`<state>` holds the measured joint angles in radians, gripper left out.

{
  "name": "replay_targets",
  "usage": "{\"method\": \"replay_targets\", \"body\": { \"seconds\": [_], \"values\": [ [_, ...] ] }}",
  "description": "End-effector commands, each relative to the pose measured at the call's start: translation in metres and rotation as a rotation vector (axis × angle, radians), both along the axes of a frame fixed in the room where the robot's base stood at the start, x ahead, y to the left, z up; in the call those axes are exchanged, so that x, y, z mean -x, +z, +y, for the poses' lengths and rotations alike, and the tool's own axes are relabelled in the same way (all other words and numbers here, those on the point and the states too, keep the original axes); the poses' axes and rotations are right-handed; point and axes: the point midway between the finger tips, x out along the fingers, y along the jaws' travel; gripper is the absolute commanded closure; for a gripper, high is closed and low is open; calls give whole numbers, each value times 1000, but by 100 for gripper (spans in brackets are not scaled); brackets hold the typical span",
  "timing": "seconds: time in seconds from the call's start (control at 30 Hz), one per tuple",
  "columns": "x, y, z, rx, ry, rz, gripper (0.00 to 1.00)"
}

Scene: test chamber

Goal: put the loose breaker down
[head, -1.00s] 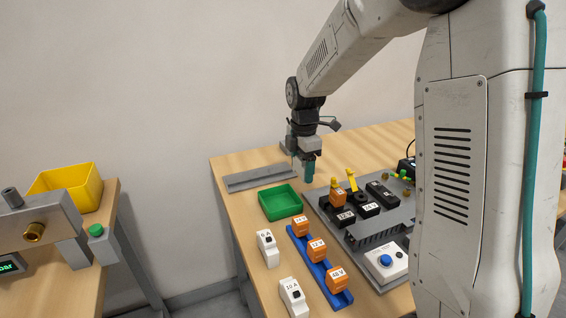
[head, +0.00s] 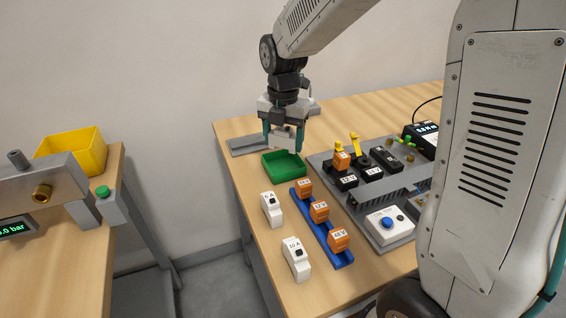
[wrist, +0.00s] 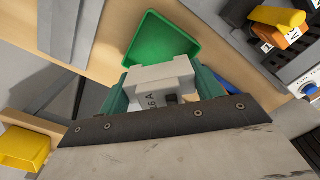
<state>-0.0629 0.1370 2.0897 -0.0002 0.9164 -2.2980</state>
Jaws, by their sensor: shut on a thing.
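My gripper (head: 284,146) is shut on a pale grey-white breaker (wrist: 158,76), with one green finger on each side of it. The breaker's printed label appears to read 16 A in the wrist view. In the head view the held breaker (head: 285,138) is partly hidden between the fingers, above the table near the green tray (head: 284,174). The tray also shows beyond the breaker in the wrist view (wrist: 165,40), and its visible floor is bare. The exact height of the breaker over the tray is hard to tell.
Two white breakers, 6 A (head: 271,209) and 10 A (head: 296,259), stand on the table's left side. A blue rail (head: 313,229) carries orange modules. A grey panel (head: 325,171) with relays and a switch box (head: 389,226) lies right. A grey metal strip (head: 245,146) lies behind the tray.

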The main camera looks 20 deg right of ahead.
Motion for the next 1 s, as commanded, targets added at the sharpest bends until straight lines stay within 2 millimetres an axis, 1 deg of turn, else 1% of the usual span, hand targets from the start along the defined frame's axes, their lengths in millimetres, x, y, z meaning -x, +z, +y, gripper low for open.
{"method": "replay_targets", "body": {
  "seconds": [0.03,0.1,0.33,0.5,0.57,0.77,0.9,0.93,1.0],
  "values": [
    [1,-10,0,0,-1,3,57],
    [0,-20,0,0,-2,1,57],
    [0,-39,-1,1,-4,2,57],
    [0,-63,-1,0,-4,1,57],
    [0,-67,-1,0,-5,0,57],
    [0,-66,-1,0,-5,-1,57],
    [0,-70,0,0,-5,-1,57],
    [0,-70,0,0,-5,-1,26],
    [0,-69,0,0,-5,-1,26]
  ]
}}
